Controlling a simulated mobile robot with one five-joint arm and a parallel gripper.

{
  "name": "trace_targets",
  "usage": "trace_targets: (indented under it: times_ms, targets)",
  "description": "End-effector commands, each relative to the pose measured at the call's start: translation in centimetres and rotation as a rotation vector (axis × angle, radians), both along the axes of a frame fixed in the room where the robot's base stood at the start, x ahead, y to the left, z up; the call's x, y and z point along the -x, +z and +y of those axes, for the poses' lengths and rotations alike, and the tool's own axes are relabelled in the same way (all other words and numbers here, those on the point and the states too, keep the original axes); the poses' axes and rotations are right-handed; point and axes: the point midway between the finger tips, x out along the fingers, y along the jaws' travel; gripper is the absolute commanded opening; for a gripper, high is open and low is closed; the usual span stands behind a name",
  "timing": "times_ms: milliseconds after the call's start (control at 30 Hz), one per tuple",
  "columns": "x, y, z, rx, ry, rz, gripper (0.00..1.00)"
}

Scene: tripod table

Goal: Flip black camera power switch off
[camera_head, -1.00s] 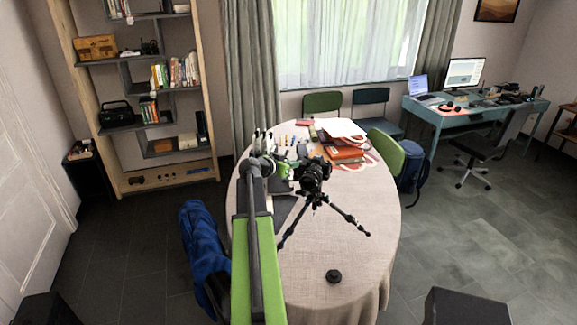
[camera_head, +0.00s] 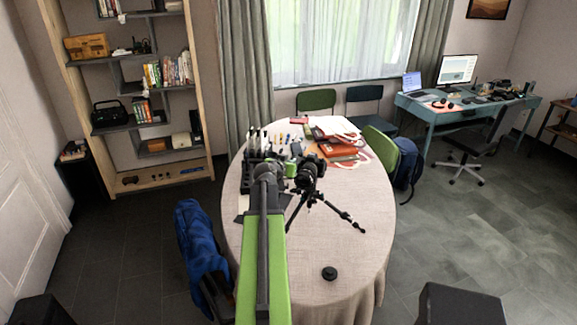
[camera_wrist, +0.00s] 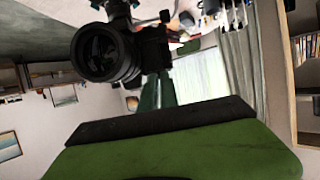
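The black camera (camera_head: 308,174) stands on a black tripod (camera_head: 325,205) on the round table. In the wrist view the camera (camera_wrist: 105,52) is large at the upper left, its round lens facing the view. I cannot make out its power switch. My gripper (camera_head: 290,166) is a small green and dark shape just left of the camera, partly behind my arm. In the wrist view a wide green and black part of mine fills the bottom.
The table's cloth (camera_head: 350,240) is bare at the front right except for a black lens cap (camera_head: 329,273). Papers and an orange book (camera_head: 338,151) lie behind the camera. Dark upright items (camera_head: 254,145) stand at the back left.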

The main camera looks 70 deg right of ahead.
Motion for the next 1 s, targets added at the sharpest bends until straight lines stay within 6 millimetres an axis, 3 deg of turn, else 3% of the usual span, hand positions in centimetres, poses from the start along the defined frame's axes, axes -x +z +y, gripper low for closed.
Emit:
trace_targets:
  times_ms: [33,233,567,1000]
  targets:
    - [0.2,-0.1,0.0,-0.002,-0.005,0.002,0.0]
    - [0.2,0.0,0.0,-0.002,-0.004,0.001,0.27]
    - [0.0,0.2,0.4,-0.001,-0.001,0.001,0.27]
    - [-0.3,3.3,7.6,-0.001,0.004,0.001,0.27]
